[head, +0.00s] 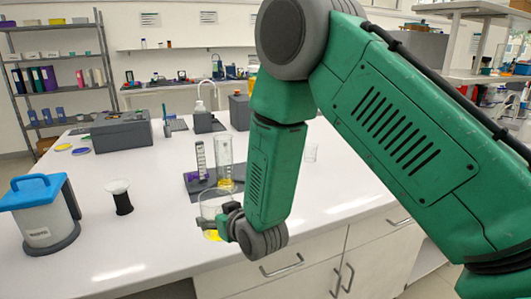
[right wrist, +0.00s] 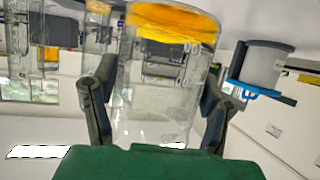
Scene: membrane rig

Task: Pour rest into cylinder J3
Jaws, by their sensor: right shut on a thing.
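My right gripper (head: 222,216) is shut on a clear glass beaker (head: 212,196), in front of the dark grey mat. The beaker holds yellow-orange liquid, seen in the right wrist view (right wrist: 172,28), which looks upside down. The dark fingers (right wrist: 155,98) clasp both sides of the glass. A tall clear cylinder (head: 224,152) stands upright on the mat just behind the beaker, with a little yellow liquid at its bottom. A narrower graduated cylinder (head: 201,158) with a purple base stands left of it. No J3 label is readable. My left gripper is out of view.
A grey canister with a blue lid (head: 42,212) and a black stand with a white top (head: 121,196) are at the left. A grey box (head: 122,132) and a pump bottle (head: 202,120) stand behind.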

